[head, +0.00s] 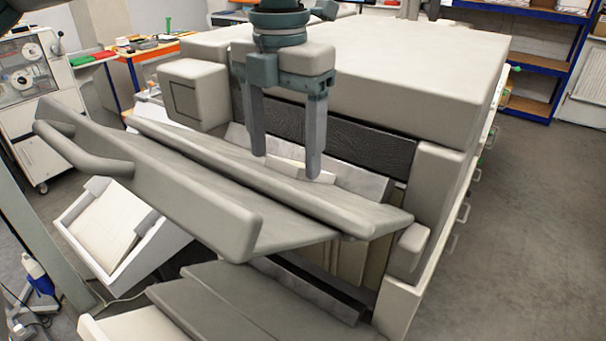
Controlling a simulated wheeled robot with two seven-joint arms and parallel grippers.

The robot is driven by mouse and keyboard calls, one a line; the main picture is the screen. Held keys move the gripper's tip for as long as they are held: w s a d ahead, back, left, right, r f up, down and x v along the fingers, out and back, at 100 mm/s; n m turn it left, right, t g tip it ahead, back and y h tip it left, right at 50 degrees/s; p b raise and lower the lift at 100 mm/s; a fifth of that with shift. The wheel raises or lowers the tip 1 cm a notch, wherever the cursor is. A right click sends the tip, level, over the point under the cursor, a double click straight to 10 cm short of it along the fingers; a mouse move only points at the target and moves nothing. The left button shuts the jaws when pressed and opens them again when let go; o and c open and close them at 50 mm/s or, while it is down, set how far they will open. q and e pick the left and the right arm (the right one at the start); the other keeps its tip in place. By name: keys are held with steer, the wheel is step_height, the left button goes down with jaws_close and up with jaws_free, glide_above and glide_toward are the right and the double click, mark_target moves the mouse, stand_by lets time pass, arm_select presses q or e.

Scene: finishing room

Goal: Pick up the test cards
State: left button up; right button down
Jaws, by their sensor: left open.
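My left gripper (286,167) hangs down from the top over the front of a large grey machine. Its two fingers are spread apart and it is open. A small pale cream piece (288,168), possibly the test cards, shows low between the fingertips, behind the rounded grey bar. Its lower part is hidden by that bar, and I cannot tell whether the fingers touch it. My right gripper is not in view.
The grey machine (400,60) fills the middle. Its long sloping bar and guard (150,180) stand in front of the gripper. A white tray (75,212) with cream sheets is at lower left. Blue shelving (540,65) stands at the back right. The floor (530,230) on the right is clear.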

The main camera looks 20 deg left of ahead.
arm_select(q)
steer(key=shift+f, duration=0.1)
stand_by(0.3)
steer(key=shift+c, duration=0.4)
steer(key=c, duration=1.4)
steer(key=shift+c, duration=0.2)
steer(key=shift+r, duration=0.2)
